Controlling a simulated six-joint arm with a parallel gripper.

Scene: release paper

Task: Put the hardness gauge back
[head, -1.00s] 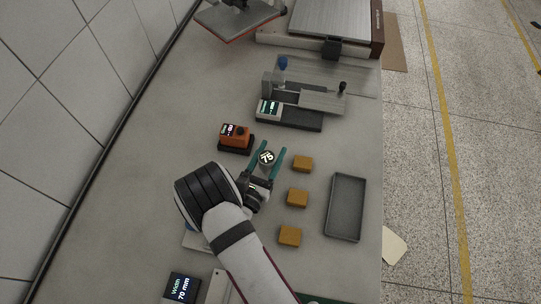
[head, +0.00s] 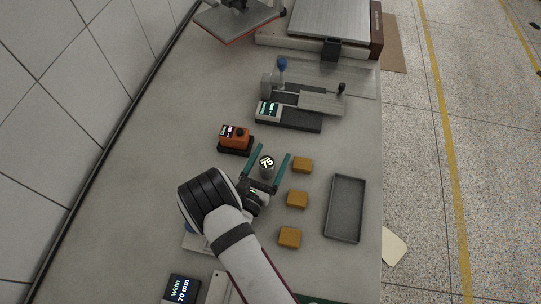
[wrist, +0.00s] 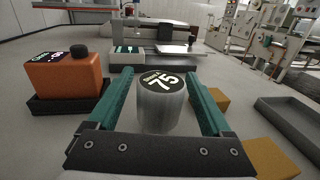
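A silver cylinder, which I take to be the hardness gauge (head: 267,165), stands upright on the grey table. Its round dark top display reads 75. It also shows in the wrist view (wrist: 161,105). My gripper (head: 271,156) is open, with one green finger on each side of the gauge. In the wrist view the open gripper (wrist: 160,95) shows a clear gap between each finger and the cylinder.
An orange device (head: 235,137) sits in a black base left of the gauge. Several yellow-brown blocks (head: 297,198) lie to the right, beside an empty grey tray (head: 345,208). A metal fixture (head: 300,103) with a small display stands farther back. Table left of the arm is clear.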

